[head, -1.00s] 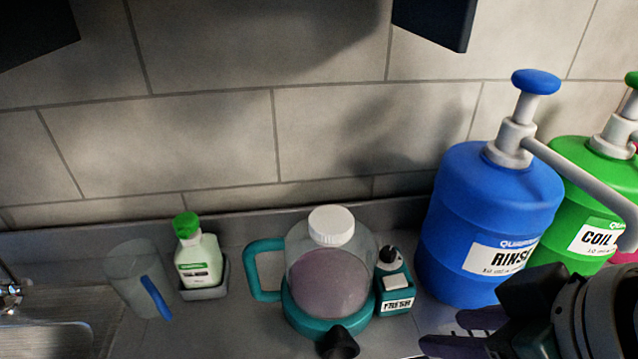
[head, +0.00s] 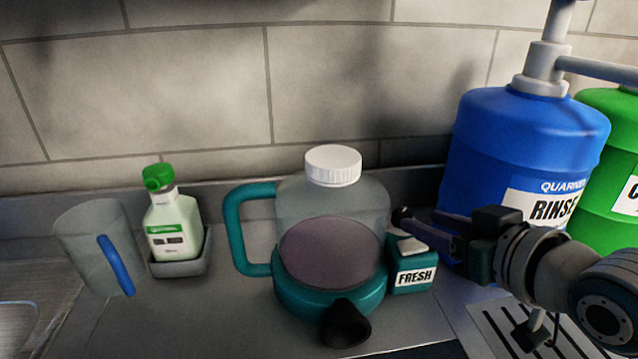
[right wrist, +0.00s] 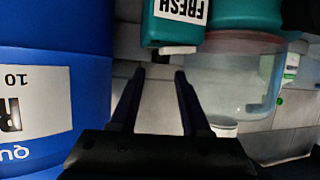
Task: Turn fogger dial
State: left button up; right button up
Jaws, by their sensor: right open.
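The fogger is a clear tank (head: 335,250) of purplish liquid with a white cap, teal handle and base, and black nozzle (head: 345,325). Its teal control box (head: 412,275), labelled FRESH, stands at its right side with a white switch on it. My right gripper (head: 408,224) is open at the top of this box. A dark shape there may be the dial or a fingertip; I cannot tell which. In the right wrist view, the box (right wrist: 172,28) appears upside down beyond the two spread fingers (right wrist: 160,74), with nothing seen between them. My left gripper is not in view.
A blue RINSE container (head: 520,150) stands close behind my right gripper, with a green container (head: 610,170) beside it. A white bottle (head: 172,228) in a grey tray and a blue-handled jug (head: 90,240) stand left. A slotted plate (head: 495,330) lies at front right.

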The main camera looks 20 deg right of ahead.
aim_at(404, 214)
jog(key=b+x, duration=0.1)
jog(key=x, duration=0.4)
jog(key=shift+w+f, duration=0.1)
jog(key=shift+w, duration=0.15)
grip_shut()
